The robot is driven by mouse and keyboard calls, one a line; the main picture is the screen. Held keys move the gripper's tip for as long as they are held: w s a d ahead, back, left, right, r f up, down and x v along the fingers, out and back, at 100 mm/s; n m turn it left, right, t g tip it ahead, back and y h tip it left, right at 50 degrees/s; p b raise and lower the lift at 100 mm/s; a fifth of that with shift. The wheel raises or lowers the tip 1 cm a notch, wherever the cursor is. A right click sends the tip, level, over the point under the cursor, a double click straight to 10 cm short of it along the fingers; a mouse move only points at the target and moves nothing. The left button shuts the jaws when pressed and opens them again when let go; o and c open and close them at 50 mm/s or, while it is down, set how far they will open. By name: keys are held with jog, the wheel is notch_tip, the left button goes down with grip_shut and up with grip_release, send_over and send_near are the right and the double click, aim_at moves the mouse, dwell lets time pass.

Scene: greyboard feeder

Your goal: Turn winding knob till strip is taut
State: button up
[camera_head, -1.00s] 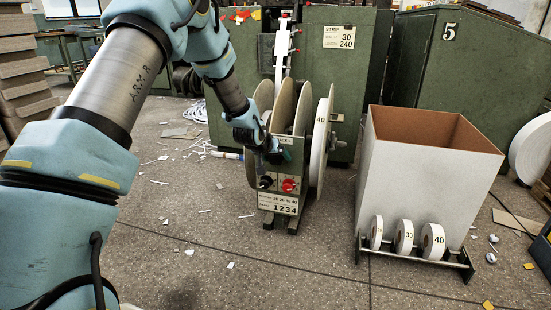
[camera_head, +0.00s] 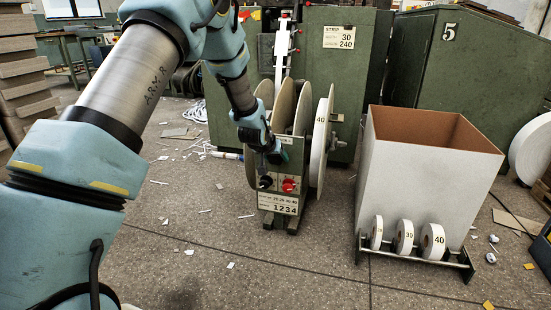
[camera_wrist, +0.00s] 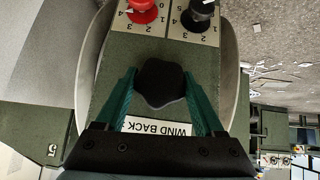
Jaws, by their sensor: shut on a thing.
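My gripper (camera_head: 274,156) is at the upper front of the green feeder stand (camera_head: 283,180). In the wrist view its green fingers (camera_wrist: 163,88) lie on both sides of the black winding knob (camera_wrist: 165,82) and are shut on it. A "WIND BACK" label (camera_wrist: 165,128) shows beside the knob. In the head view my gripper hides the knob. The strip roll marked 40 (camera_head: 319,145) hangs on the stand's right side beside beige discs (camera_head: 284,103). A white vertical piece (camera_head: 282,50) rises behind; I cannot tell whether the strip is slack or taut.
A red dial (camera_head: 289,185) and a black dial (camera_head: 265,181) sit just below my gripper; both also show in the wrist view. A large white box (camera_head: 415,185) with a rack of small rolls (camera_head: 403,237) stands right.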

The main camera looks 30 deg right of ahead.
jog(key=shift+f, duration=0.1)
dwell(0.4)
jog(key=o, duration=1.4)
jog(key=shift+c, duration=0.2)
jog(key=p+v, duration=0.3)
jog(key=v, duration=0.8)
jog(key=shift+d, duration=0.15)
